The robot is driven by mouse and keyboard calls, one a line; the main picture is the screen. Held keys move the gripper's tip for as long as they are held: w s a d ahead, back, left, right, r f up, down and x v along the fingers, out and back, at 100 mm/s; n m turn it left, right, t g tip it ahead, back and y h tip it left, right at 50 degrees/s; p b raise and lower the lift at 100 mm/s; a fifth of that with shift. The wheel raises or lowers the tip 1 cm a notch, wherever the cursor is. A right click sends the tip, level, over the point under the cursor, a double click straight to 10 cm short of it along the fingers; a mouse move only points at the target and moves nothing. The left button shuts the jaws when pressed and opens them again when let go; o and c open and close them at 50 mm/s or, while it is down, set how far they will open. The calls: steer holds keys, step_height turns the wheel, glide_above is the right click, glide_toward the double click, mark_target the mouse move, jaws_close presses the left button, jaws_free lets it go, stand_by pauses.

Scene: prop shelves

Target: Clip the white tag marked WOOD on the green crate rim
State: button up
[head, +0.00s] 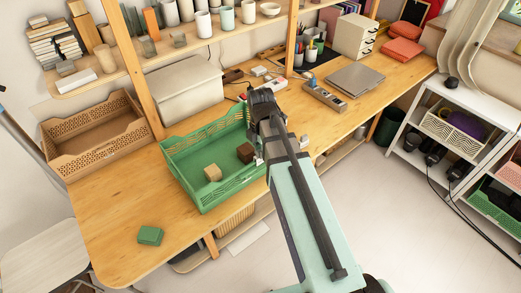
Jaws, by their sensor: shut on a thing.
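The green crate (205,190) stands on the wooden table. A light wooden block (212,173) and a dark brown block (245,152) lie in it. My gripper (258,148) is at the crate's right end, by the rim, mostly behind my own arm. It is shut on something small. A whitish bit (258,160) shows at the fingertips and looks like the tag. Its WOOD marking cannot be read, and I cannot tell whether it touches the rim.
A green block (150,235) lies on the table in front of the crate. A tan crate (95,140) stands at the left and a pale lidded box (188,92) behind.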

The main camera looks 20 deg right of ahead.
steer(key=shift+f, duration=0.65)
stand_by(1.3)
steer(key=o, duration=0.8)
steer(key=shift+o, duration=0.2)
step_height(320, 180, up, 12)
steer(key=shift+s, duration=0.1)
stand_by(0.4)
